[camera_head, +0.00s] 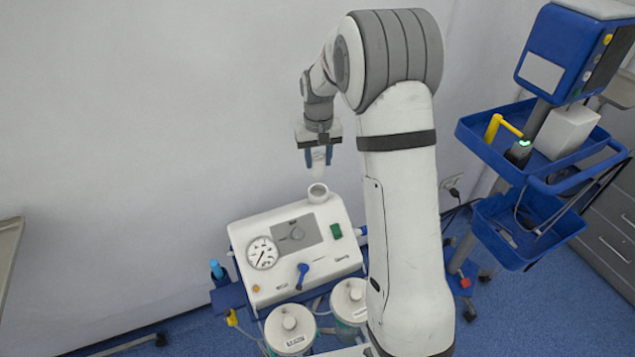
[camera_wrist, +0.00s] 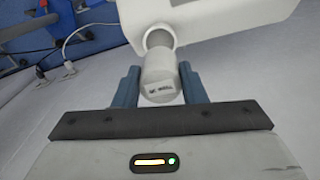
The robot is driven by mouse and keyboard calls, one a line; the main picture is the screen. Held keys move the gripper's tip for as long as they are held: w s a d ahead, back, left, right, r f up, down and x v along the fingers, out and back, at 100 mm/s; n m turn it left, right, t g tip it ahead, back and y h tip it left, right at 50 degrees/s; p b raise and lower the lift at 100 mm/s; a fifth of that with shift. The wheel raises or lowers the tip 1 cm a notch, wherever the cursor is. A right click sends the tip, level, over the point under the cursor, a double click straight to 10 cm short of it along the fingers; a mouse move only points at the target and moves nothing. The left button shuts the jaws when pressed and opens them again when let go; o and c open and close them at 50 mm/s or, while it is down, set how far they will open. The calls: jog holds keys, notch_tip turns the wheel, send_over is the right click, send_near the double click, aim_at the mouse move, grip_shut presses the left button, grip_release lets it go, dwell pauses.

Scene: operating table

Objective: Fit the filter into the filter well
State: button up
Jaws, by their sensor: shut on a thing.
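The filter (camera_wrist: 160,78) is a white cylinder with small dark print on its end. My gripper (camera_wrist: 160,85) is shut on it, with a blue finger on either side. In the head view my gripper (camera_head: 318,157) holds the filter (camera_head: 319,160) upright above the suction unit (camera_head: 268,283). The filter well (camera_head: 318,192) is a white round socket at the unit's top back edge. The filter appears just above the well and apart from it in the head view. In the wrist view the well (camera_wrist: 158,37) shows beyond the filter, partly hidden by it.
The unit carries a gauge (camera_head: 262,252), a blue lever (camera_head: 302,276) and a green switch (camera_head: 336,231). Two lidded jars (camera_head: 289,328) stand in front. A blue trolley (camera_head: 545,150) is at the right. The wall lies behind; the air left of my gripper is clear.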

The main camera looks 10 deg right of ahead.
aim_at(318, 170)
notch_tip(318, 170, down, 5)
jog(key=shift+w+r+p, duration=0.1)
jog(key=shift+r+p, duration=0.05)
jog(key=shift+p, duration=0.15)
jog(key=shift+f+p, duration=0.3)
jog(key=shift+f, duration=1.8)
jog(key=shift+f, duration=0.25)
jog(key=o, duration=0.9)
jog(key=shift+r, duration=0.1)
jog(key=shift+o, duration=0.2)
